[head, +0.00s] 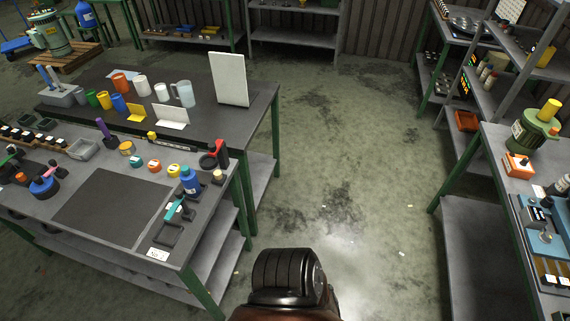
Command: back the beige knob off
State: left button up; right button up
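A small cream-topped piece (218,175) stands near the right edge of the left workbench; it may be the beige knob, but it is too small to tell. A red and black device (219,155) stands just behind it. A blue bottle (190,181) stands to its left, with a teal-handled tool (174,211) in front of the bottle. Neither of my grippers shows in the head view. No gripper is seen touching any of these things.
The left workbench (75,190) holds a dark mat (112,207), jars and small trays. A rear table (205,100) carries cups and a white board (229,79). A right bench (497,160) holds a green machine (529,133) and a blue fixture (535,218). Open floor (340,150) lies between.

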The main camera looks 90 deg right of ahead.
aim_at(218, 176)
jog(key=z, duration=2.05)
